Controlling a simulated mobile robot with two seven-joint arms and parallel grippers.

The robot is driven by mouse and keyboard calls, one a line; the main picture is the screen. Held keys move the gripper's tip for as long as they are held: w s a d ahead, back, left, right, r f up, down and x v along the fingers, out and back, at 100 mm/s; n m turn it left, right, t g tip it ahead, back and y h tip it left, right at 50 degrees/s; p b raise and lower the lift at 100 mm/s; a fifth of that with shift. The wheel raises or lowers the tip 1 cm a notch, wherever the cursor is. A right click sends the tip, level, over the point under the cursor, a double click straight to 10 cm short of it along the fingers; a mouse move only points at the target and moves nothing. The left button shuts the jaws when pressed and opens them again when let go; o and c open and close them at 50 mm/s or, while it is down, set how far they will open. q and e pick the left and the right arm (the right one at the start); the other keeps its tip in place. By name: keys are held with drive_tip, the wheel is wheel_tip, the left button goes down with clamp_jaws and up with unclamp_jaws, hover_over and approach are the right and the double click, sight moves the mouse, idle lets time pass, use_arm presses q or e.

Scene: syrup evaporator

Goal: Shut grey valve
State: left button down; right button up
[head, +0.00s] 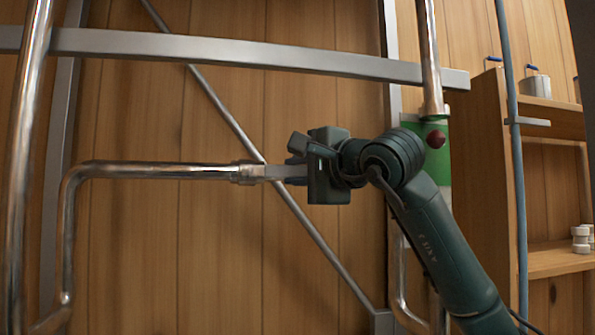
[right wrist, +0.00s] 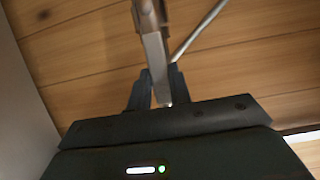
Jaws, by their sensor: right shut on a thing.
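The grey valve handle (head: 279,171) is a flat grey bar at the right end of a horizontal metal pipe (head: 160,170) in the head view. It lies roughly in line with that pipe. My right gripper (head: 297,170) is at the handle's right part, its fingers closed around it. In the right wrist view the handle (right wrist: 156,62) runs down from the pipe fitting between my two fingers (right wrist: 157,88), which are shut on it. My left gripper is not in the head view.
A grey frame bar (head: 230,52) crosses above the valve, and a thin diagonal brace (head: 225,112) runs behind it. Wooden shelves (head: 555,262) with pots are at the right.

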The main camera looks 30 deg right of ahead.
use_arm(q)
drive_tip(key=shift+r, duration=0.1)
use_arm(e)
clamp_jaws()
